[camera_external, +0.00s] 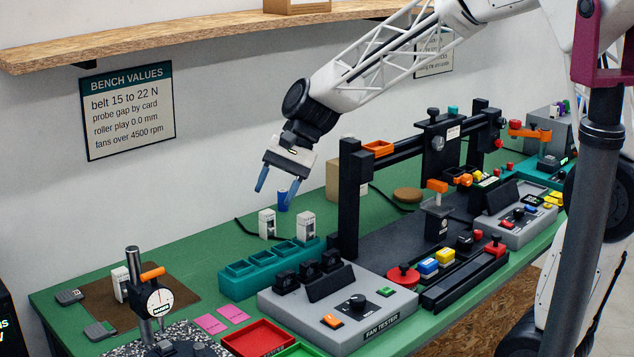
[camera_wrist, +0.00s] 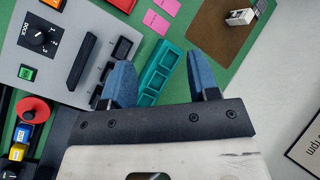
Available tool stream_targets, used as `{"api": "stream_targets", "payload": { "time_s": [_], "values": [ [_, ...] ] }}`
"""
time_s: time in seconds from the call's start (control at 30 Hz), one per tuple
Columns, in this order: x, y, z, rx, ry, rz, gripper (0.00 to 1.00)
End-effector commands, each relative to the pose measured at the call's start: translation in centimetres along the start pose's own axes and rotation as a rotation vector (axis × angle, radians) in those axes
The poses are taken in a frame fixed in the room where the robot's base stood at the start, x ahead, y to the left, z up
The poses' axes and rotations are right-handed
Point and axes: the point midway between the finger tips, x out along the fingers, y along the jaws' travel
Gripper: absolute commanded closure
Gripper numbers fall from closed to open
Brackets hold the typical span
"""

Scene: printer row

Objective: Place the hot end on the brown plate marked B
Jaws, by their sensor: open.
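My gripper (camera_external: 278,187) is open and empty, its two blue fingers pointing down above the back of the green bench; the wrist view also shows it (camera_wrist: 160,68) apart from everything. A flat brown plate (camera_external: 178,292) lies at the left end of the bench, and in the wrist view (camera_wrist: 212,42) at the upper right. No letter B is readable on it. A small white block (camera_external: 120,285) stands on it, also in the wrist view (camera_wrist: 240,17). Two similar white blocks (camera_external: 267,223) (camera_external: 305,227) stand below my gripper. I cannot tell which is the hot end.
A teal compartment tray (camera_external: 235,284) lies in front of the two blocks. A grey fan tester (camera_external: 375,318) and black frame (camera_external: 349,200) stand to the right. A dial gauge stand (camera_external: 135,285) is near the brown plate.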

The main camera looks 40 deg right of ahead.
Motion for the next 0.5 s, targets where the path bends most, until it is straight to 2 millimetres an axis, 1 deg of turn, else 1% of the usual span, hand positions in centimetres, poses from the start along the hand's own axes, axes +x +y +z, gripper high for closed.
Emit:
{"api": "stream_targets", "payload": {
  "time_s": [0.03, 0.2, 0.5],
  "values": [
    [-0.9, 1.2, 0.8, -0.037, 0.026, 0.014, 0.45],
    [-3.1, 5.4, 3.0, -0.167, 0.110, 0.079, 0.45],
    [-6.3, 12.9, 6.4, -0.391, 0.255, 0.206, 0.45]
  ]
}}
